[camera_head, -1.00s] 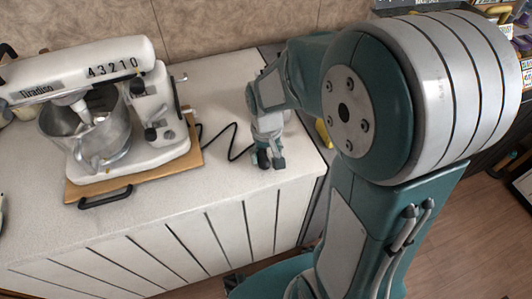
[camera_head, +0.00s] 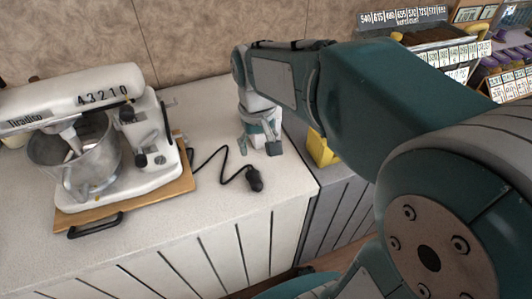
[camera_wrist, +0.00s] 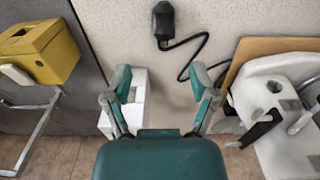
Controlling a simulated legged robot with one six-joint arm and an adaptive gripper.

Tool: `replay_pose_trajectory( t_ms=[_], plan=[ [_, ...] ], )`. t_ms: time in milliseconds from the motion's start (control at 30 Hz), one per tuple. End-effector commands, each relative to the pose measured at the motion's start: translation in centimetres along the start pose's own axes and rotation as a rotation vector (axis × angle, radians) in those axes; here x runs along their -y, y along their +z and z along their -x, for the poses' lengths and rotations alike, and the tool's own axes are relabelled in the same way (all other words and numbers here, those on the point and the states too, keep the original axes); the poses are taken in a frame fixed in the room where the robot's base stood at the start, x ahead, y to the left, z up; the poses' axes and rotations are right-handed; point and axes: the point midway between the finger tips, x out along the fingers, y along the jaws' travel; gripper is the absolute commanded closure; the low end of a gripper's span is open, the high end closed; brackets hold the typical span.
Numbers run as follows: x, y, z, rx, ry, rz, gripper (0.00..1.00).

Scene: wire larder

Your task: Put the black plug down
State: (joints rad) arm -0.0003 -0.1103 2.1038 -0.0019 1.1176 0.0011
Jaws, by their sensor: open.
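The black plug (camera_head: 254,178) lies on the white countertop (camera_head: 221,195) near its front edge, at the end of its black cord. It also shows in the wrist view (camera_wrist: 163,22), at the top, beyond my fingertips and apart from them. My gripper (camera_head: 258,148) is open and empty above the counter, behind the plug in the head view. In the wrist view its two fingers (camera_wrist: 161,78) are spread with nothing between them. The cord (camera_head: 212,160) runs in a zigzag from the plug to the white stand mixer (camera_head: 150,125).
The mixer stands on a wooden board (camera_head: 150,193) with a black handle (camera_head: 95,225), left of the plug. A yellow object (camera_head: 322,150) is on the right, past the counter's end. The counter's front left is clear.

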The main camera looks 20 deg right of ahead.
Motion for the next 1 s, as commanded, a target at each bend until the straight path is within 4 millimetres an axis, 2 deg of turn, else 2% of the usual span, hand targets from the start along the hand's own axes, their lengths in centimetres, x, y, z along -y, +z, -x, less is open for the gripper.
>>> replay_pose_trajectory(
  t_ms=[200,500,700,1000],
  plan=[
    [0.0,4.2,2.6,-0.161,-0.001,0.000,0.26],
    [0.0,9.7,3.9,-0.381,-0.001,0.000,0.26],
    [0.0,11.3,3.9,-0.457,-0.002,0.000,0.26],
    [0.0,11.5,3.8,-0.462,-0.002,0.000,0.26]
  ],
)
